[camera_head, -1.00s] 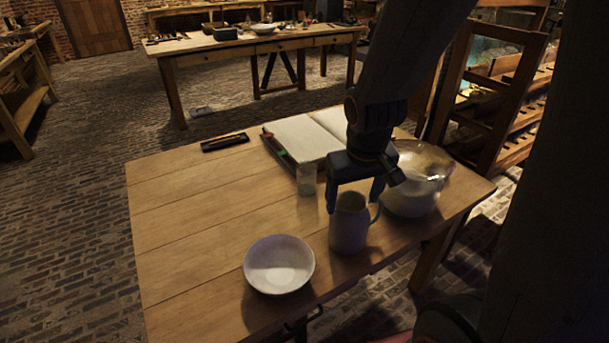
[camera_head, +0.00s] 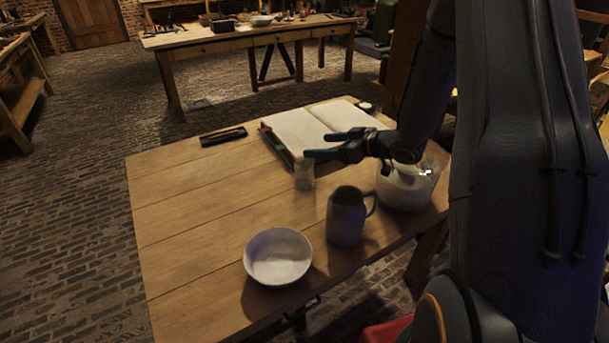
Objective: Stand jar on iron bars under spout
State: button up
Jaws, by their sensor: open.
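My gripper (camera_head: 317,146) is open and empty, with its two fingers pointing left in front of the open book. A small clear glass jar (camera_head: 304,178) stands on the table just below the fingertips; I see no contact. A large round glass vessel (camera_head: 404,190) with a pale lower part stands at the right edge of the table, partly behind my arm. I cannot tell which of these is the jar meant. A grey jug (camera_head: 346,220) with a handle stands between the vessel and a white bowl (camera_head: 278,257). No iron bars or spout are in view.
The wooden table (camera_head: 190,230) is clear on its left side. An open book (camera_head: 310,130) and a dark narrow tray (camera_head: 223,137) lie at the back. A second workbench (camera_head: 235,43) stands farther off. My arm hides the right side.

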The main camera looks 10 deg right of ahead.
send_near(297, 161)
jog(key=p+x, duration=0.2)
jog(key=x, duration=0.5)
dwell(0.3)
jog(key=c, duration=1.7)
jog(key=shift+r, duration=0.1)
